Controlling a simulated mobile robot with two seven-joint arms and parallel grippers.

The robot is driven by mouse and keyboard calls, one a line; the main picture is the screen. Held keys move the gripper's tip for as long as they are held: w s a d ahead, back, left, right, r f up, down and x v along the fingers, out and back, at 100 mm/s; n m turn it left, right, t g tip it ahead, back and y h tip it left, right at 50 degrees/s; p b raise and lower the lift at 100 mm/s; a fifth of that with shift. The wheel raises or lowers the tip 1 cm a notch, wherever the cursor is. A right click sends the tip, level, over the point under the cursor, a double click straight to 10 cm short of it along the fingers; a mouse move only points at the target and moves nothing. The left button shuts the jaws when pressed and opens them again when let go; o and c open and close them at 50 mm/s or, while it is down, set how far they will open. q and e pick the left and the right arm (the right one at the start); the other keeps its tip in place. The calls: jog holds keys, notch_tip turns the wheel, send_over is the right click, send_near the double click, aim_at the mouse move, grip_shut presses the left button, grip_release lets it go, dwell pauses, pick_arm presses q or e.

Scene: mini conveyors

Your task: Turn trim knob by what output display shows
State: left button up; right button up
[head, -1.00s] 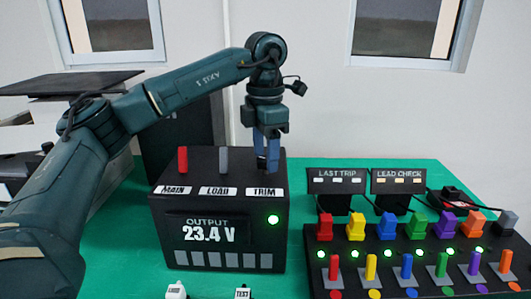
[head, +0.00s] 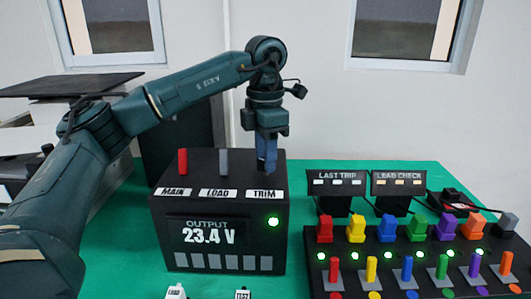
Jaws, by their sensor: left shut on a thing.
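The black power box (head: 217,267) stands on the green table, with labels MAIN, LOAD and TRIM along its top front edge. Its output display (head: 208,237) reads 23.4 V, and a green light is lit at its right. My left gripper (head: 266,162) points straight down over the box top behind the TRIM label (head: 263,195). Its fingers are shut on the trim knob, which they hide. A red lever (head: 183,162) stands behind MAIN and a grey lever (head: 223,162) behind LOAD. My right gripper is not in view.
At right, a black panel (head: 385,262) carries several coloured plugs and switches with green lights. Behind it stand the LAST TRIP (head: 337,181) and LEAD CHECK (head: 398,182) signs. Small white LOAD (head: 175,292) and TEST (head: 242,295) pieces sit at the front edge.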

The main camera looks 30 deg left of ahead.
pick_arm(q)
jog(key=shift+r, duration=0.1)
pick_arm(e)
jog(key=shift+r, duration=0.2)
pick_arm(q)
jog(key=shift+m+p, duration=0.5)
jog(key=shift+m, duration=0.2)
jog(key=shift+m+p, duration=0.6)
jog(key=shift+m, duration=0.6)
jog(key=m+p, duration=0.1)
jog(key=m, duration=0.1)
jog(key=shift+m, duration=0.3)
jog(key=shift+m+p, duration=0.4)
jog(key=shift+m, duration=1)
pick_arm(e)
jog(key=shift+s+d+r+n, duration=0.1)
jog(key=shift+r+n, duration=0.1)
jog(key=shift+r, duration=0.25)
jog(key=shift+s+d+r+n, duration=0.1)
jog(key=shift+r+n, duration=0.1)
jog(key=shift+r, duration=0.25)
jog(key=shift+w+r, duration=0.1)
pick_arm(q)
jog(key=o, duration=1)
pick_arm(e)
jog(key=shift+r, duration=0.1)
